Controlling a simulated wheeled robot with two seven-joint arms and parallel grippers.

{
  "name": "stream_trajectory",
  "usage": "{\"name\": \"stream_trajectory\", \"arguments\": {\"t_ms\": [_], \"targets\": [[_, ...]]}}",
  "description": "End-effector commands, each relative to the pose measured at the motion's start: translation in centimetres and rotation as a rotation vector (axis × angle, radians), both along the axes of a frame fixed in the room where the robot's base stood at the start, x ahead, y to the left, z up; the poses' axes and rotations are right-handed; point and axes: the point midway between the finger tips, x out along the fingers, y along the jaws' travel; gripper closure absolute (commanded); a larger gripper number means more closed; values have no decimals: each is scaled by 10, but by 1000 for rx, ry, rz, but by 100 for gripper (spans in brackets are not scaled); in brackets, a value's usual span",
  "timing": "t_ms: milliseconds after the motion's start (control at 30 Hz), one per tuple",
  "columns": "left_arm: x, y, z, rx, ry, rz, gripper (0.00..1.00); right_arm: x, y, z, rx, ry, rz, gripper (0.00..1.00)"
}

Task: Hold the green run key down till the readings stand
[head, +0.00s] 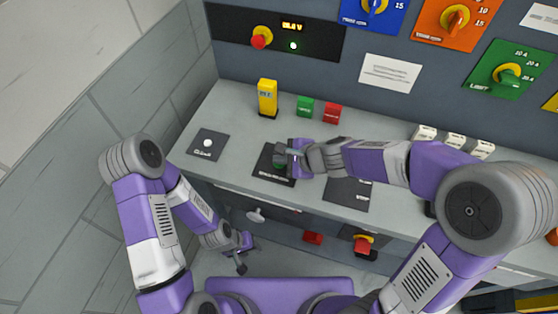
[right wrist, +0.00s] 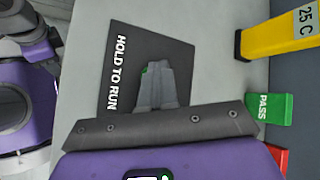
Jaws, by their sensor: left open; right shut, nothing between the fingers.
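The black HOLD TO RUN plate (head: 262,168) lies on the grey bench top; its lettering reads clearly in the right wrist view (right wrist: 120,45). My right gripper (head: 281,154) is shut and empty, with its fingertips over this plate. The green run key (right wrist: 146,71) shows only as a sliver at the fingertips; the rest is hidden. I cannot tell whether it is pressed down. The lit amber display (head: 292,26) on the back panel ends in V; its digits are too small to read surely. My left gripper (head: 242,261) is open and empty, low in front of the bench.
A yellow block (head: 267,97) marked 25 C, a green PASS block (head: 305,106) and a red block (head: 332,113) stand behind the plate. A white button (head: 207,142) sits on a dark plate at left. A green lamp (head: 293,45) glows below the display.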

Motion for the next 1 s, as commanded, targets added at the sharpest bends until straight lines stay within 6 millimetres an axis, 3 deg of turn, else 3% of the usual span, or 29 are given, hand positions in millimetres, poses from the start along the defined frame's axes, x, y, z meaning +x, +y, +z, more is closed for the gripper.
{"name": "stream_trajectory", "arguments": {"t_ms": [433, 800, 1000], "targets": [[0, 0, 1, 0, 0, 0, 57, 0, 0, 0, -1, 2, 0, 100], [0, 0, 18, 0, 0, 0, 57, 0, 0, 19, 0, 1, -1, 100], [0, 0, 17, 0, 0, 0, 57, 0, 0, 18, 0, 1, -1, 100]]}}
